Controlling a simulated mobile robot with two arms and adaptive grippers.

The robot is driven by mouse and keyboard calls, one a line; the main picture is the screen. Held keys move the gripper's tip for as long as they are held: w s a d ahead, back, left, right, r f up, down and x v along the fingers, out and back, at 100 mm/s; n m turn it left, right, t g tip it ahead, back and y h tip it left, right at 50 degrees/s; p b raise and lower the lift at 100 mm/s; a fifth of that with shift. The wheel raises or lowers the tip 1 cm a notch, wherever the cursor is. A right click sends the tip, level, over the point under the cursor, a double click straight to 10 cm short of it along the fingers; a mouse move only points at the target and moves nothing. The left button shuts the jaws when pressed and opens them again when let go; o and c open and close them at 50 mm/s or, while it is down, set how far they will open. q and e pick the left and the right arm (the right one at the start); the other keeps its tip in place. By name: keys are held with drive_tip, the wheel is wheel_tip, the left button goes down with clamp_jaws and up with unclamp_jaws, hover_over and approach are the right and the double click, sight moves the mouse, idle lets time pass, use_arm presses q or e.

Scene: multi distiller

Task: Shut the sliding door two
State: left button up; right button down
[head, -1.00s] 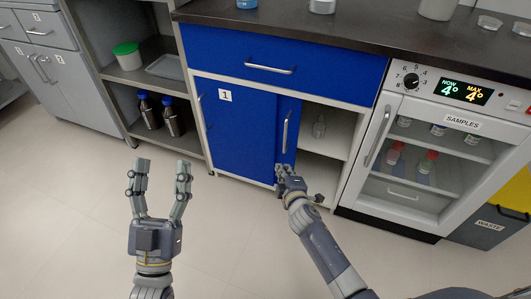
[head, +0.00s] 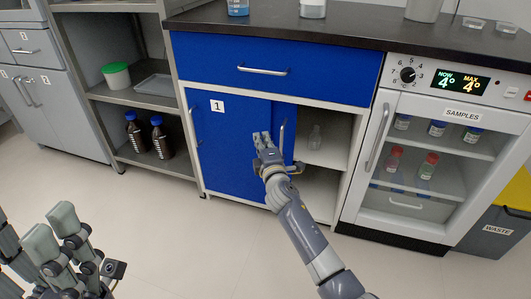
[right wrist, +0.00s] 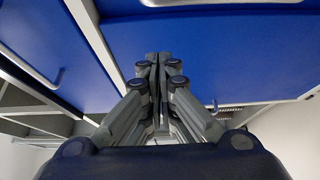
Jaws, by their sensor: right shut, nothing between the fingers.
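The blue cabinet has two sliding doors under a drawer. The left door (head: 220,150) carries a label "1". The second door (head: 289,112), with a vertical silver handle (head: 282,137), overlaps it, and only a narrow strip of it shows clearly. The cabinet's right half stands open. My right gripper (head: 262,137) is shut and empty in front of the doors, just left of that handle; whether it touches the door is unclear. In the right wrist view its fingers (right wrist: 156,62) are together before blue panels. My left gripper (head: 52,228) is open and empty at the lower left.
A clear bottle (head: 315,137) stands on a shelf inside the open half. The samples fridge (head: 350,200) adjoins on the right, grey shelving (head: 130,95) on the left. A dark worktop (head: 330,30) runs above. The floor (head: 190,250) in front is clear.

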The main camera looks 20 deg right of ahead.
drive_tip(key=shift+w+d, duration=0.2)
drive_tip(key=shift+d, duration=0.45)
drive_tip(key=shift+w+d, duration=0.25)
drive_tip(key=shift+d, duration=0.4)
drive_tip(key=shift+w+d, duration=0.2)
drive_tip(key=shift+d, duration=0.45)
